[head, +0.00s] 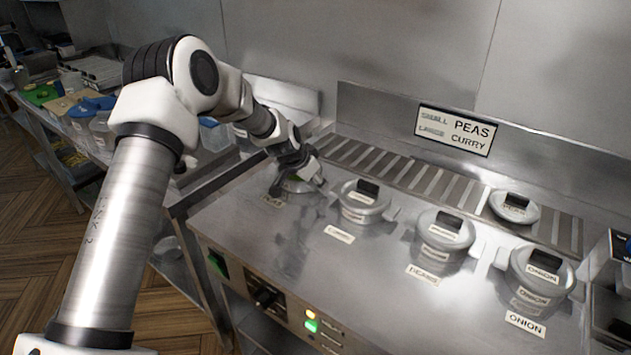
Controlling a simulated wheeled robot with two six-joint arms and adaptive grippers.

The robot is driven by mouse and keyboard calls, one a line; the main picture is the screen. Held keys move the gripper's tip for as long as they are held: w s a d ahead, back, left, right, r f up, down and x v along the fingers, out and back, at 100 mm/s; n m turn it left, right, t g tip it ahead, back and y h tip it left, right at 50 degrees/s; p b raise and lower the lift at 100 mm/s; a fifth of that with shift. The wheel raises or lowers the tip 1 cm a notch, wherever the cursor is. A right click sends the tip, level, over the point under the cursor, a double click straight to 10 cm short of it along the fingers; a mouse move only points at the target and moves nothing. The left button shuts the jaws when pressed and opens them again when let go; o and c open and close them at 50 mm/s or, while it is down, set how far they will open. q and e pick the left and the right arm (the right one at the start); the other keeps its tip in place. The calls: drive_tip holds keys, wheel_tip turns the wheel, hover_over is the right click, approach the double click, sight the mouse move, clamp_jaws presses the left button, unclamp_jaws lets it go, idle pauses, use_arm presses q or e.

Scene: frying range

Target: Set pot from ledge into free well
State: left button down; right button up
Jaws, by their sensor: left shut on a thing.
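My left gripper (303,180) is at the far-left well of the steel range (300,240), shut on a grey pot (298,186). The gripper hides most of this pot, and I cannot tell how deep it sits. Three lidded grey pots with black handles sit in the wells to its right: one beside it (361,201), one in the middle (445,231) and one at the right, marked ONION (542,272). Another lidded pot (514,208) stands on the slatted ledge (450,187) behind. My right gripper is out of view.
A sign (456,130) on the back panel reads SMALL PEAS, LARGE CURRY. White labels lie in front of the wells. A control panel with lit buttons (311,320) is on the front. A cluttered counter (75,110) stands at the left. A container stands at the right edge.

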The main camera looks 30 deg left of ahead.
use_arm(q)
drive_tip(key=c, duration=0.6)
unclamp_jaws()
drive_tip(key=shift+r, duration=0.1)
drive_tip(key=shift+o, duration=0.2)
drive_tip(key=shift+s, duration=0.1)
